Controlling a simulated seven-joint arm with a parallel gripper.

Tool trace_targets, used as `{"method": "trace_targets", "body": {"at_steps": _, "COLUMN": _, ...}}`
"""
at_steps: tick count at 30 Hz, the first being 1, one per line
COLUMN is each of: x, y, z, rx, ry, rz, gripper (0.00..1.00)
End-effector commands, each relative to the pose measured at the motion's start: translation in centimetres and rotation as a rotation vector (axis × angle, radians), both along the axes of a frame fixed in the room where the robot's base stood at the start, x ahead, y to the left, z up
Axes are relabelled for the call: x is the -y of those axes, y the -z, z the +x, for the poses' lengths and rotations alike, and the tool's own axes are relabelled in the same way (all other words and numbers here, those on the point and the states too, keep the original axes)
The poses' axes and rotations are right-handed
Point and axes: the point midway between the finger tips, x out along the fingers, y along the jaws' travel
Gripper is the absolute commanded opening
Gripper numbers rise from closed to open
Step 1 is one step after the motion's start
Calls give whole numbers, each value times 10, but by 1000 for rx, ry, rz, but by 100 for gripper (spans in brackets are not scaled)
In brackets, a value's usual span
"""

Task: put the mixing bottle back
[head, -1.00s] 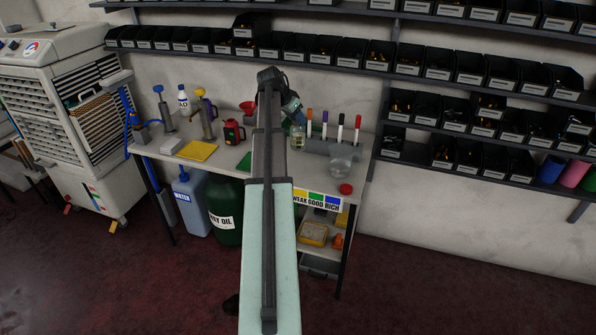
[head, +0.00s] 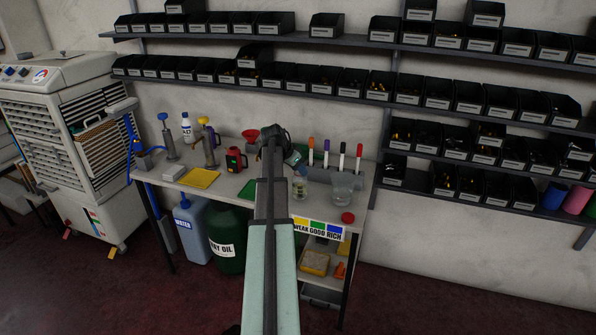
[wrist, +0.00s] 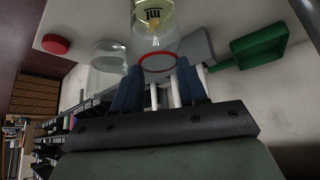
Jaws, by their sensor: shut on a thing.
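The mixing bottle (head: 300,188) is clear, with yellowish liquid inside. In the wrist view the bottle (wrist: 154,22) shows dark markings and a red ring at its neck, between the two blue fingers. My gripper (wrist: 158,88) is shut on the bottle's neck end. In the head view my gripper (head: 292,158) is partly hidden by my arm, with the bottle hanging below it. The bottle is upright over the right part of the bench (head: 232,181), left of a clear beaker (head: 342,188). I cannot tell whether its base touches the bench.
A grey pen holder (head: 350,180) with several markers stands behind the bottle. A red round cap (head: 347,217) lies at the right front. A green tray (head: 247,190) is left of my arm. A red and black device (head: 235,160) and a yellow pad (head: 199,178) are farther left.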

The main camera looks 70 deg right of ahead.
Motion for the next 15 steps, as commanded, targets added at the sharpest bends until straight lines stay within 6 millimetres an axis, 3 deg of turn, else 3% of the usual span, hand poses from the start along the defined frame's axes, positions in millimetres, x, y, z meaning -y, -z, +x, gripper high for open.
{"method": "trace_targets", "body": {"at_steps": 3, "x": 0, "y": 9, "z": 0, "rx": -1, "ry": -1, "rz": -1, "gripper": 0}}
{"method": "trace_targets", "body": {"at_steps": 14, "x": 0, "y": 11, "z": 0, "rx": -1, "ry": -1, "rz": -1, "gripper": 0}}
{"method": "trace_targets", "body": {"at_steps": 15, "x": 0, "y": 12, "z": 0, "rx": 0, "ry": 0, "rz": 0, "gripper": 44}}
